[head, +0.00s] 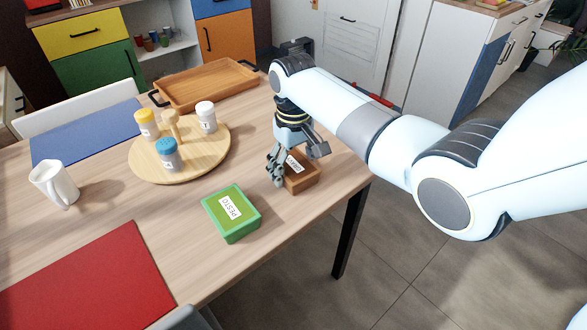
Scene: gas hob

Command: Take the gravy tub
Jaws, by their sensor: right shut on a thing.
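A small brown tub (303,183) with a white label is near the right edge of the wooden table. Its label is partly covered by my fingers and I cannot read it; by its colour it fits the gravy tub. My right gripper (296,163) reaches down from above and is shut on this brown tub. I cannot tell whether the tub touches the table. A green tub (231,214) labelled PESTO sits to the left and nearer, apart from the gripper. My left gripper is not in view.
A round wooden board (205,158) holds a yellow-topped jar (147,124), a blue-topped jar (170,155) and a white jar (206,116). A wooden tray (207,85) lies behind. A white mug (55,185) and red mat (90,285) are left. Bare table surrounds the green tub.

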